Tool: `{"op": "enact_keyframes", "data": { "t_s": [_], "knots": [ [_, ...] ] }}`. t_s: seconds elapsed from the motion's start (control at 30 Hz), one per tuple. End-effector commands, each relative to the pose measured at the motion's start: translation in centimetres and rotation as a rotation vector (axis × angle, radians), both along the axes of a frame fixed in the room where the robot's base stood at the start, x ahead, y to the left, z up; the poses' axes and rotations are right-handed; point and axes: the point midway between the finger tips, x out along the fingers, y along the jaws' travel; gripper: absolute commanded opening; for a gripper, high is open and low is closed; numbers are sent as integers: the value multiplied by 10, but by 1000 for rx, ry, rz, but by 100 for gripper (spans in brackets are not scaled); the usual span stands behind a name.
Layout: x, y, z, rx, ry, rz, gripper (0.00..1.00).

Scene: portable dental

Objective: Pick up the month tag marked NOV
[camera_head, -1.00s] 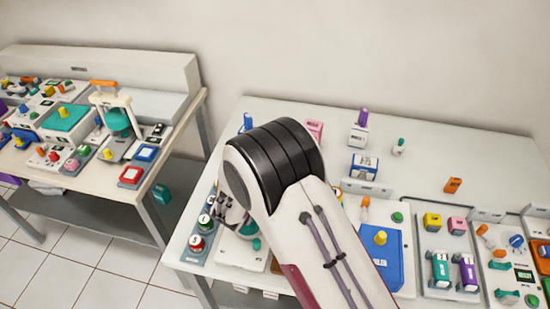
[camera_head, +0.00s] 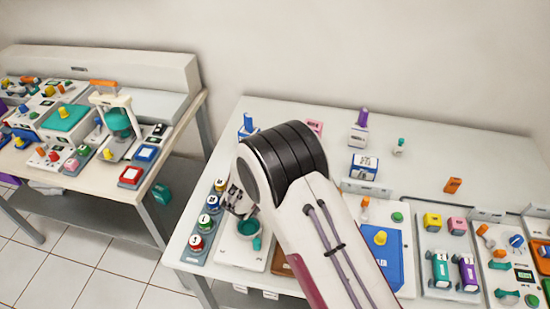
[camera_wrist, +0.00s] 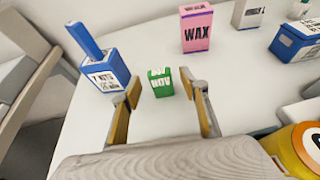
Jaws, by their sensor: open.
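The green month tag (camera_wrist: 160,84) stands on the white tabletop in the wrist view, with white lettering that seems to read NOV on its near face. My gripper (camera_wrist: 166,96) is open and empty, with one yellow-padded finger on each side of the tag's line. The tag shows between and slightly beyond the fingertips. I cannot tell how high the fingers are above the table. In the head view my gripper (camera_head: 238,201) is partly hidden by my wrist, and the tag is not visible there.
A blue box (camera_wrist: 104,76) with a tall blue piece stands just left of the left finger. A pink WAX box (camera_wrist: 196,28) stands behind, right of the tag. An orange round item (camera_wrist: 302,148) is close at lower right. White tabletop is clear around the tag.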

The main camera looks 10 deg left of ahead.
Motion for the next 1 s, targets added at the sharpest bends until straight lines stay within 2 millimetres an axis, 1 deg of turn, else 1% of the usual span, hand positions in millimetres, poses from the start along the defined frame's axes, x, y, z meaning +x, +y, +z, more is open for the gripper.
{"op": "enact_keyframes", "data": {
  "t_s": [0.1,0.3,0.43,0.9,0.97,1.0],
  "knots": [
    [13,-2,-5,0,1,0,44],
    [26,-3,-11,0,0,0,44],
    [29,-3,-12,0,0,1,44],
    [29,-3,-12,0,1,1,44],
    [29,-3,-12,0,1,1,29],
    [29,-3,-12,0,1,1,18]
  ]
}}
